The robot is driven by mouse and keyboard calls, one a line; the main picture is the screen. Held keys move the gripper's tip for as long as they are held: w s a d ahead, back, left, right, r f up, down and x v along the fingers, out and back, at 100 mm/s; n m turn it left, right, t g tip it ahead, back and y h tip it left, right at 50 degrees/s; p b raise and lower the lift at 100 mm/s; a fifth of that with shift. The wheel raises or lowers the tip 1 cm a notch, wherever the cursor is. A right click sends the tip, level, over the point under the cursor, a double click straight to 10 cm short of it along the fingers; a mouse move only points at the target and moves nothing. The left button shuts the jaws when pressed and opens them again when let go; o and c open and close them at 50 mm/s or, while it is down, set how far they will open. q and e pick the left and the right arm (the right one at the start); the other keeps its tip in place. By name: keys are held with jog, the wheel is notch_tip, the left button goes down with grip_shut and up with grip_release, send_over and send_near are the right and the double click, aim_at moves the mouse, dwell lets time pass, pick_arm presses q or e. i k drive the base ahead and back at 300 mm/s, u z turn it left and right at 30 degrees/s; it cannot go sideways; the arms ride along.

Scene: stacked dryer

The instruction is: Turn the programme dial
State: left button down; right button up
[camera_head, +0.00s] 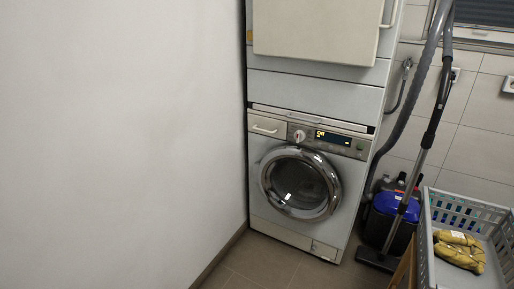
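The programme dial (299,135) is a small round white knob on the control panel of the lower machine. A dark display (333,138) with lit yellow marks sits just right of it. The lower machine (262,224) is white-grey with a round glass door (300,183) that looks closed. A drawer front (267,125) is left of the dial. Neither of my grippers shows in the head view, and nothing covers the dial.
A plain wall (120,140) runs along the left, close to the machine's side. A vacuum cleaner (393,204) with its tube stands at the right. A grey crate (426,240) holding yellowish items (459,250) is at the lower right. Tiled floor (262,262) lies clear before the machine.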

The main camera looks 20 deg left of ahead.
aim_at(300, 136)
jog(key=u, duration=0.2)
jog(key=k, duration=0.7)
jog(key=u, duration=1.45)
jog(key=i, duration=0.9)
jog(key=z, duration=0.5)
jog(key=i, duration=0.8)
jog(key=z, duration=0.85)
